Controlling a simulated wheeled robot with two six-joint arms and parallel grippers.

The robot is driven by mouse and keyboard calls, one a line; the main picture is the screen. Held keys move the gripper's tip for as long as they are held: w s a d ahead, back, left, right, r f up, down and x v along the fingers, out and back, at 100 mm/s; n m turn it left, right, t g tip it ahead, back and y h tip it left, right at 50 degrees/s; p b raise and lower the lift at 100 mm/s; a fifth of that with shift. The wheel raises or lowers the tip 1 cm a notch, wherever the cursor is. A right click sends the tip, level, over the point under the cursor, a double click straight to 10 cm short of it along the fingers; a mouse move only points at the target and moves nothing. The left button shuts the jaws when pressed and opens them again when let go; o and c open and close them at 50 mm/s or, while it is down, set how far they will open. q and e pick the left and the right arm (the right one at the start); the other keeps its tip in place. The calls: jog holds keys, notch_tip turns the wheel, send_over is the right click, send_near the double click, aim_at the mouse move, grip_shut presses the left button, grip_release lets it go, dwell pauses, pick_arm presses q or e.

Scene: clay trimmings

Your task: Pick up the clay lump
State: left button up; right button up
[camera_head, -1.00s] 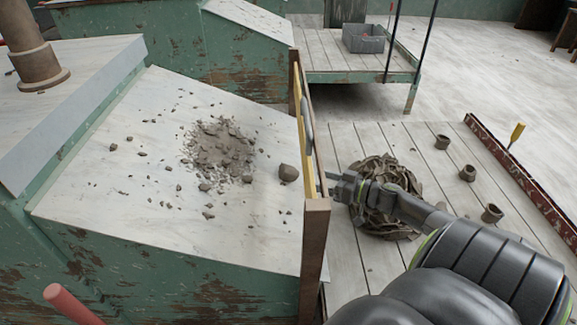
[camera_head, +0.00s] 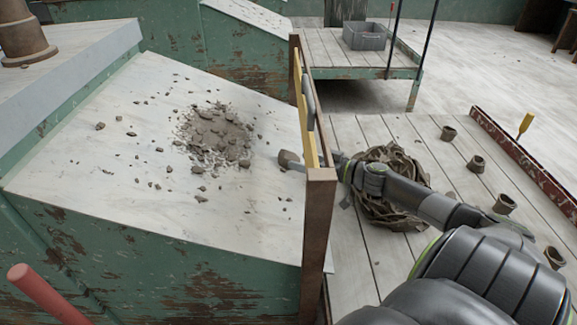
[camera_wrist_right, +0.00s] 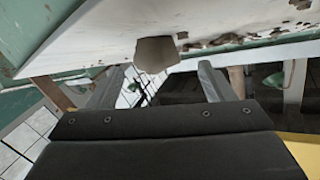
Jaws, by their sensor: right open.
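The clay lump (camera_head: 287,157) is a small rounded brown piece on the pale sloped board (camera_head: 110,185), near its right edge. In the right wrist view the clay lump (camera_wrist_right: 155,53) shows just beyond and between the two fingers. My right gripper (camera_head: 297,164) reaches in from the right past the upright wooden edge board, which hides part of it. A fingertip shows close beside the lump. In the wrist view the right gripper (camera_wrist_right: 160,78) is open with nothing between its fingers; whether it touches the lump I cannot tell. My left gripper is not in view.
Crumbled clay (camera_head: 217,135) and scattered bits lie left of the lump. The wooden edge board (camera_head: 318,230) stands right beside it. A grey bin (camera_head: 364,36) stands behind.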

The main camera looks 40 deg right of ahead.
aim_at(297, 157)
jog(key=shift+w+a+f+b, duration=0.1)
jog(key=shift+w+a+b, duration=0.05)
jog(key=shift+w+b, duration=0.4)
jog(key=shift+x, duration=2.15)
jog(key=shift+c, duration=0.5)
jog(key=c, duration=1)
jog(key=shift+r, duration=0.25)
